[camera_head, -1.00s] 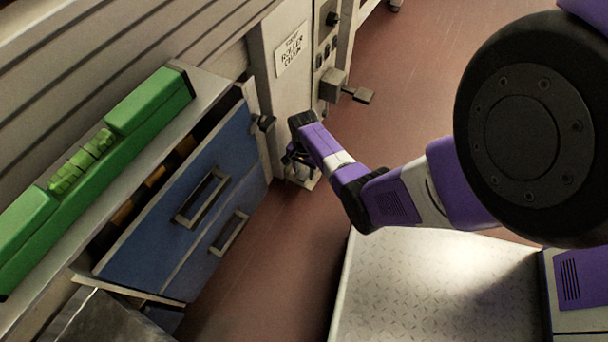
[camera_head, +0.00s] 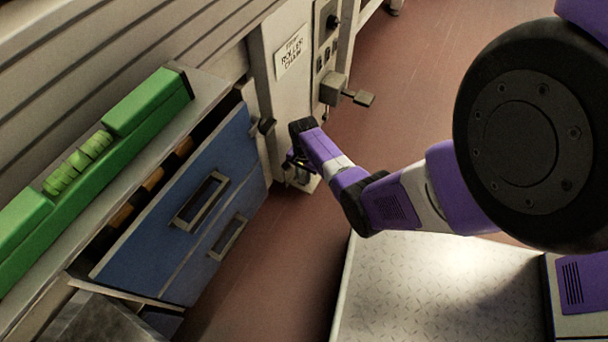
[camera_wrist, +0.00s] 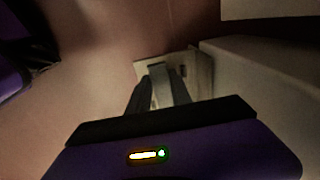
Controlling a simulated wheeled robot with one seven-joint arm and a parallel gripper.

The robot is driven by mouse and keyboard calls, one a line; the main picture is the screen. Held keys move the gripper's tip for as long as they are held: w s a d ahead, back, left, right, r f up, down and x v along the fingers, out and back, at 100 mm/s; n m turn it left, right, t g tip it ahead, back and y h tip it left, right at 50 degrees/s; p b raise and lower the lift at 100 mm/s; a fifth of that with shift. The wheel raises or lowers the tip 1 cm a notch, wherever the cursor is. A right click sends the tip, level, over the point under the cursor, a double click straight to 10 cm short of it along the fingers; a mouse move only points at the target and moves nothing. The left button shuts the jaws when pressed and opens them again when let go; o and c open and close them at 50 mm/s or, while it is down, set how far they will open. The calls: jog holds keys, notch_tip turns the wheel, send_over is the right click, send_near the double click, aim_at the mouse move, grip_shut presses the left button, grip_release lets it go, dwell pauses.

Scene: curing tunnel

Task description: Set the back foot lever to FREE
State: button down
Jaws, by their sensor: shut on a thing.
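My gripper (camera_head: 292,163) reaches down low beside the foot of the machine frame, at the far end of the blue drawers. In the wrist view my gripper (camera_wrist: 158,90) has its dark fingers close together on a grey lever (camera_wrist: 157,70). Behind the lever is a pale plate (camera_wrist: 201,72) near the floor; it also shows in the head view as a pale foot block (camera_head: 310,184). The fingers hide most of the lever. I cannot read any marking on the plate.
The blue drawer unit (camera_head: 160,247) stands left of my arm, its top drawer partly open. A green case (camera_head: 150,101) lies on the ledge above. A pedal-like box (camera_head: 334,88) juts from the cabinet. Reddish floor (camera_head: 420,80) is clear beyond my arm.

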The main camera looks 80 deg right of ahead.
jog(key=n, duration=0.1)
jog(key=s+n+p, duration=0.1)
jog(key=n+p, duration=0.1)
jog(key=shift+s+r+n, duration=0.15)
jog(key=shift+s+n, duration=0.1)
jog(key=shift+n, duration=0.15)
jog(key=n, duration=0.1)
jog(key=s+n+p, duration=0.1)
jog(key=n, duration=0.2)
jog(key=shift+s+d+n+p, duration=0.25)
jog(key=shift+s+n+p, duration=0.05)
jog(key=shift+p, duration=0.1)
jog(key=n, duration=0.2)
jog(key=s+d+n, duration=0.1)
jog(key=n, duration=0.1)
jog(key=shift+s, duration=0.15)
jog(key=n, duration=0.1)
jog(key=d+n, duration=0.1)
jog(key=n, duration=0.3)
jog(key=shift+s+d, duration=0.35)
jog(key=shift+s, duration=0.05)
jog(key=shift+n, duration=0.3)
jog(key=c, duration=1.2)
grip_release()
jog(key=shift+o, duration=0.2)
